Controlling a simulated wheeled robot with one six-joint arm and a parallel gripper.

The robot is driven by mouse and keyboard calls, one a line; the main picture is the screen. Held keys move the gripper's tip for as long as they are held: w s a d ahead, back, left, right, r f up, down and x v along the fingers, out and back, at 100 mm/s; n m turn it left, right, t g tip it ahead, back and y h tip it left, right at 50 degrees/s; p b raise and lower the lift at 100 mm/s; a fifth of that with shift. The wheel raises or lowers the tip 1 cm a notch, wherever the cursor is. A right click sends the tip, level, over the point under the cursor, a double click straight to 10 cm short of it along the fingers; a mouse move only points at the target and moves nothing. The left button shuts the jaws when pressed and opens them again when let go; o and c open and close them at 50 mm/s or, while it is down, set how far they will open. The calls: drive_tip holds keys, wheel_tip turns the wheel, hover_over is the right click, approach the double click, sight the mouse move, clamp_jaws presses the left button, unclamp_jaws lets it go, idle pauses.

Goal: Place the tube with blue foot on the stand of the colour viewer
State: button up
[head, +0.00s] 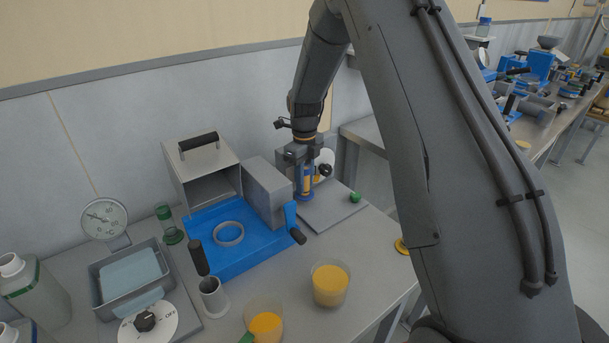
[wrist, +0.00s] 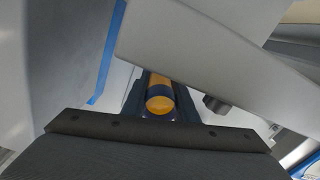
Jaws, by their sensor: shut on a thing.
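My gripper (head: 306,168) is shut on the tube with the blue foot (head: 304,188), which holds orange liquid and looks upright. In the wrist view the orange tube (wrist: 159,98) sits between the dark fingers of my gripper (wrist: 160,112). The colour viewer (head: 334,209) is at the back right of the bench, with a grey base plate, a pale disc and a dark knob. The tube's foot is at the plate's left side; I cannot tell whether it touches. The stand is not clearly visible behind the gripper and tube.
A blue machine (head: 222,262) with a grey housing and crank stands just left of the tube. A tube with a green foot (head: 169,228) is farther left. Cups of orange liquid (head: 330,283) stand in front. A grey tray (head: 129,272) and a dial (head: 104,218) are at left.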

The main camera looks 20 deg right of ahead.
drive_tip(key=shift+f+p, duration=0.4)
drive_tip(key=shift+f, duration=1.1)
drive_tip(key=shift+f, duration=0.1)
drive_tip(key=o, duration=1.1)
drive_tip(key=shift+o, duration=0.2)
wheel_tip(320, 180, up, 12)
drive_tip(key=b, duration=0.4)
drive_tip(key=s+f+n+t, duration=0.1)
drive_tip(key=s+f+n, duration=0.1)
drive_tip(key=s+n, duration=2.6)
drive_tip(key=shift+s+f+n, duration=0.15)
drive_tip(key=shift+s+n, duration=0.15)
drive_tip(key=shift+s, duration=0.75)
